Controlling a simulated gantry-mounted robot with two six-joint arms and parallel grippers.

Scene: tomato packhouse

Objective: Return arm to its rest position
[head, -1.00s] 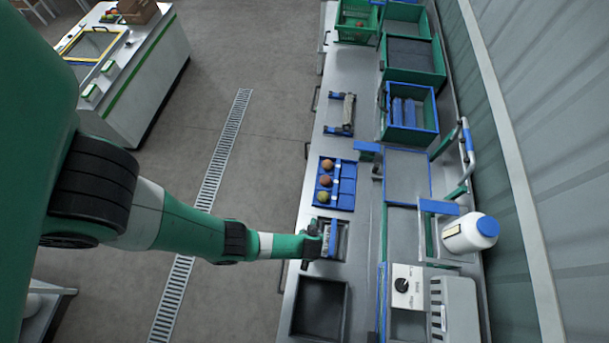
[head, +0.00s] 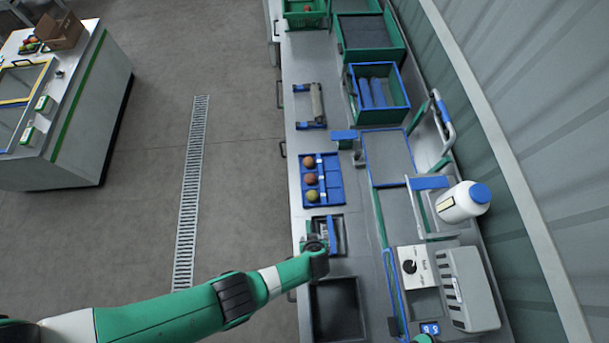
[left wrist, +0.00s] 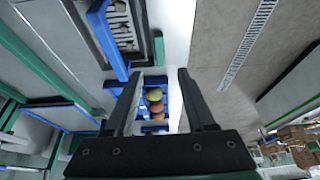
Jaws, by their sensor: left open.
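My left arm comes in from the lower left in the head view. Its gripper (head: 316,243) is over the counter, at the near left side of a small blue-framed holder (head: 332,235), and covers part of it. In the left wrist view the two fingers (left wrist: 157,75) are apart with nothing gripped between them. A blue tray with several round fruits (left wrist: 153,100) shows beyond the gap. Whether the gripper touches the holder cannot be told. My right gripper is not clearly seen.
The blue fruit tray (head: 335,190) lies just beyond the holder. A dark open bin (head: 336,308) is nearer. A white bottle with a blue cap (head: 460,203) and a dial box (head: 412,267) stand to the right. The floor left of the counter (head: 240,180) is open.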

